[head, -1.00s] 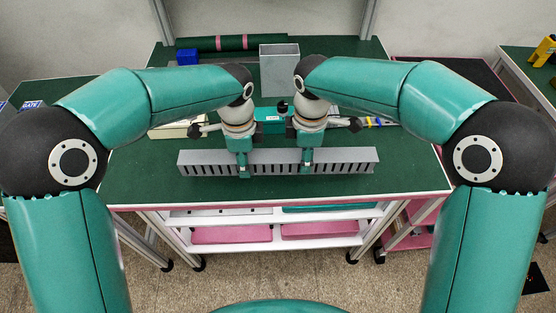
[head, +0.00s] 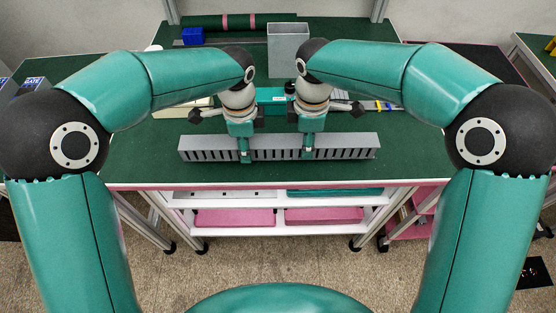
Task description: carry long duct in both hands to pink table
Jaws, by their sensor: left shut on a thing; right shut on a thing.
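The long duct (head: 275,148) is a grey slotted bar. It lies level across the picture above the front part of the green tabletop in the head view; I cannot tell whether it touches the top. My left gripper (head: 244,154) is shut on the duct left of its middle. My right gripper (head: 307,151) is shut on it right of its middle. The fingers hide small parts of the duct. The table (head: 150,172) before me has a green top and a pale pinkish front edge; pink bins (head: 236,217) sit on its lower shelf.
A grey open box (head: 288,45), a blue block (head: 193,36) and a dark green roll (head: 262,20) stand at the back. A teal case (head: 270,97) and tools lie behind the grippers. Other tables flank this one. The floor (head: 270,262) in front is clear.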

